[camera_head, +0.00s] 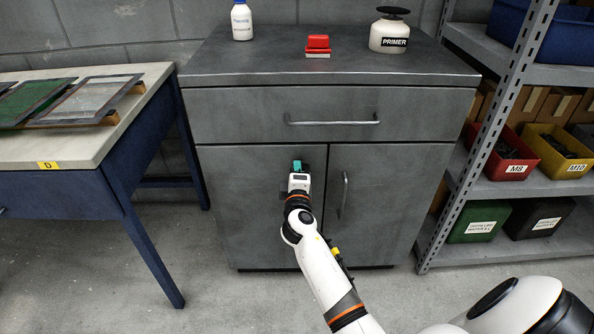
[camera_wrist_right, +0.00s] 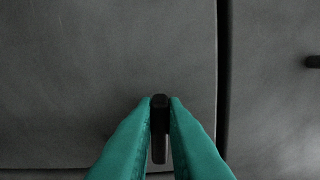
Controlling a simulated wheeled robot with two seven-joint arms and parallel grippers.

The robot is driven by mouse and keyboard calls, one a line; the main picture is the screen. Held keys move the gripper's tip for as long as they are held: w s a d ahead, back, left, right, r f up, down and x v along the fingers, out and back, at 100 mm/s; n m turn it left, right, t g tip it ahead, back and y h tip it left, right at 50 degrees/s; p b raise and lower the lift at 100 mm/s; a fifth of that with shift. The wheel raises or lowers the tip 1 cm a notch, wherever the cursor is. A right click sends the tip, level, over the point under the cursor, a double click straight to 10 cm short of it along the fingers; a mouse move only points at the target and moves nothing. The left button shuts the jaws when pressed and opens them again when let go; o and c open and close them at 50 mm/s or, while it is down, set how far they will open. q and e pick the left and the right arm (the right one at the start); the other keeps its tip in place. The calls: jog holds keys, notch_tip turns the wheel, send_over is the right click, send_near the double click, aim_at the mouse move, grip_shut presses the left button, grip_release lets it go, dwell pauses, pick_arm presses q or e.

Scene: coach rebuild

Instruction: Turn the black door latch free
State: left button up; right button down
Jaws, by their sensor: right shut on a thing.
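The black door latch (camera_wrist_right: 160,158) shows in the right wrist view as a small dark bar, upright, near the edge of a grey cabinet door (camera_wrist_right: 90,70). My right gripper (camera_wrist_right: 161,100) has its teal fingers on either side of the latch and is shut on it. In the head view my right gripper (camera_head: 297,166) is at the top of the left cabinet door (camera_head: 232,200), near the gap between the two doors. The latch is hidden there behind the gripper. My left gripper is in neither view.
The right door has an upright handle (camera_head: 344,194), and the drawer above has a long handle (camera_head: 333,122). A primer pot (camera_head: 389,36), a red block (camera_head: 318,44) and a white bottle (camera_head: 241,20) stand on top. A table (camera_head: 150,80) is left, shelves (camera_head: 560,180) right.

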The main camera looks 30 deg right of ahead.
jog(key=shift+r, duration=0.15)
jog(key=c, duration=1.5)
grip_release()
